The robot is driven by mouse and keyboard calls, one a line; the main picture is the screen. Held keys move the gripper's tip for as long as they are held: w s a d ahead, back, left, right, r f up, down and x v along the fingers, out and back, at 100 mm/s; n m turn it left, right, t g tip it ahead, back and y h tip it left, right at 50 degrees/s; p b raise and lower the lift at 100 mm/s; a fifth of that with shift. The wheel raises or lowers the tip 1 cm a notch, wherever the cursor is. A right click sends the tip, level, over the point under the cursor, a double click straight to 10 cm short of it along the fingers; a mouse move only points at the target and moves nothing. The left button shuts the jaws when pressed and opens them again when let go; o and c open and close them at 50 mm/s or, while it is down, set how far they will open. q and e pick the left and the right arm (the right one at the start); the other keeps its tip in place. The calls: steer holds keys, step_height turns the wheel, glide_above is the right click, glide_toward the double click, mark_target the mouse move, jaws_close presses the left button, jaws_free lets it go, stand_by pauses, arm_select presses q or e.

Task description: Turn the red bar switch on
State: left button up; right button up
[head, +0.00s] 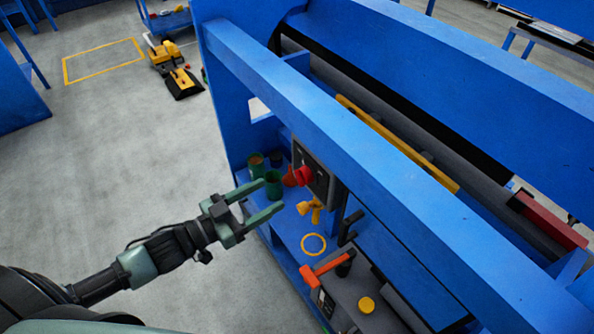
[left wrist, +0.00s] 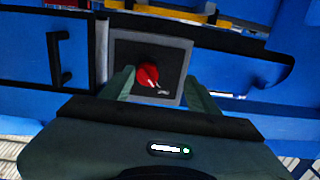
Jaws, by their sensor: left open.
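The red bar switch (head: 297,177) sits on a dark panel plate (head: 315,170) on the blue machine's side. In the left wrist view the red switch (left wrist: 147,75) shows in the middle of a dark square with a grey frame (left wrist: 118,40). My left gripper (head: 265,201) is open and empty, its green fingers pointing at the panel. In the left wrist view its two fingers (left wrist: 158,88) stand on either side of the switch, apart from it as far as I can see. The gap in depth is hard to judge. My right gripper is not in view.
A yellow valve-like handle (head: 311,208) is just below the switch. Green cups (head: 273,183) stand on the blue shelf behind my fingers. A grey box with an orange-red handle (head: 328,266) sits lower right. A long blue beam (head: 350,140) runs above the panel. Open floor lies left.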

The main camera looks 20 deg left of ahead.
mark_target(297, 180)
arm_select(q)
steer(key=shift+h, duration=0.5)
steer(key=w+d, duration=0.1)
steer(key=w+d+r+p, duration=0.1)
steer(key=w+d, duration=0.1)
steer(key=w+d+r, duration=0.1)
steer(key=d, duration=0.1)
steer(key=shift+w+d+r, duration=0.15)
steer(key=shift+w+r, duration=0.1)
steer(key=shift+w+d+f, duration=0.1)
steer(key=shift+w+d, duration=0.35)
steer(key=shift+w, duration=0.05)
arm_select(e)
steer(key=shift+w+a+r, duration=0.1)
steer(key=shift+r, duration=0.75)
arm_select(q)
jaws_close()
